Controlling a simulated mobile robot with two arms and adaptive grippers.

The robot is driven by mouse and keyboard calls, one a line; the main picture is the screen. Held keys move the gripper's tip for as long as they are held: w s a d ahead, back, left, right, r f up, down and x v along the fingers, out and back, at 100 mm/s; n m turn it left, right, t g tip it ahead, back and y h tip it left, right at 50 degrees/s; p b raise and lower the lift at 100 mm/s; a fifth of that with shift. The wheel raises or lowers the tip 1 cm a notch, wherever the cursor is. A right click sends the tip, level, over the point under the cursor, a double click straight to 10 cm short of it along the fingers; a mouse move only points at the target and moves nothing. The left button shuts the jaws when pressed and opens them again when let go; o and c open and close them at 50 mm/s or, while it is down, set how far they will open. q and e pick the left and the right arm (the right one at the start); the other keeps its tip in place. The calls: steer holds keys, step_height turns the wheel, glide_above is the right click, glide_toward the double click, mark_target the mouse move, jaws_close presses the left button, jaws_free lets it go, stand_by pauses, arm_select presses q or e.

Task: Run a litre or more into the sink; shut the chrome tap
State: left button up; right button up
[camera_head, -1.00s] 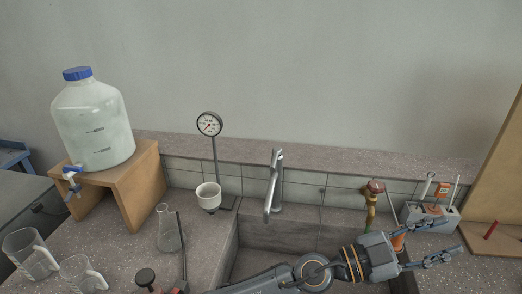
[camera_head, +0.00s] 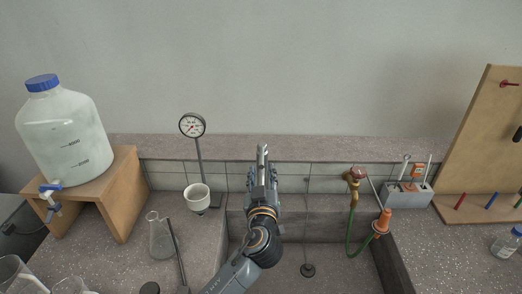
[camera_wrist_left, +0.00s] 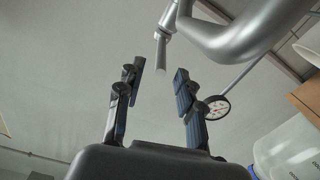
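The chrome tap (camera_head: 262,152) stands at the back of the sink (camera_head: 330,258), mostly hidden behind my left gripper in the head view. My left gripper (camera_head: 262,172) is in front of it over the sink, pointing to the back wall. In the left wrist view the gripper (camera_wrist_left: 158,82) has its two fingers wide apart with nothing between them. The tap's thick curved chrome pipe (camera_wrist_left: 240,35) is at the upper right there, and a slim chrome lever (camera_wrist_left: 161,70) hangs just beyond the fingertips. I cannot see any water stream. My right gripper is not in view.
A red-handled valve (camera_head: 354,174) with a green hose and orange end (camera_head: 382,222) is right of the tap. A pressure gauge (camera_head: 192,125), white funnel cup (camera_head: 197,193) and flask (camera_head: 160,238) stand left. A large bottle (camera_head: 64,135) sits on a wooden stand (camera_head: 122,196).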

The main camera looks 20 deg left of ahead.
mark_target(261, 150)
arm_select(q)
steer(key=p+x, duration=0.2)
steer(key=x, duration=0.6)
steer(key=shift+w+a+r, duration=0.1)
steer(key=shift+a, duration=0.05)
steer(key=shift+w+a, duration=0.1)
steer(key=shift+w, duration=0.25)
jaws_close()
